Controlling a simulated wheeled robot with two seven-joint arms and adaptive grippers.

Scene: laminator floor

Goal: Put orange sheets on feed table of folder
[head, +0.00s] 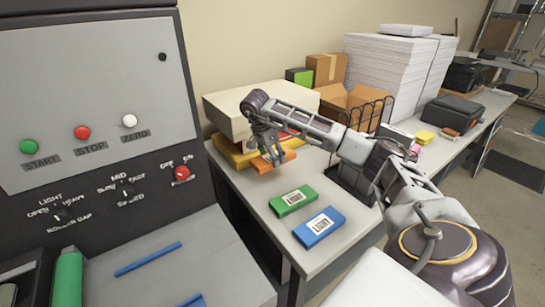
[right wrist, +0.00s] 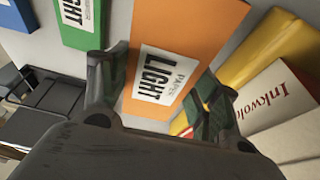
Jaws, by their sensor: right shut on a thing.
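The orange sheets (head: 274,160), a flat pack, are held by my right gripper (head: 267,146) at the back of the side table. In the right wrist view the orange pack (right wrist: 185,45), labelled "LIGHT", lies between the two fingers (right wrist: 155,95). I cannot tell whether it still touches the table. The folder is the dark machine with a grey control panel (head: 95,85) at the left. A grey sloped surface with blue bars (head: 185,262), apparently its feed table, lies below the panel. My left gripper is not in view.
A green pack (head: 293,200) and a blue pack (head: 320,227) lie on the side table (head: 270,225). Behind the orange pack are a pale box (head: 235,105) and yellow envelopes (head: 228,152). A wire rack (head: 372,112), cartons and white paper stacks (head: 388,70) stand further back.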

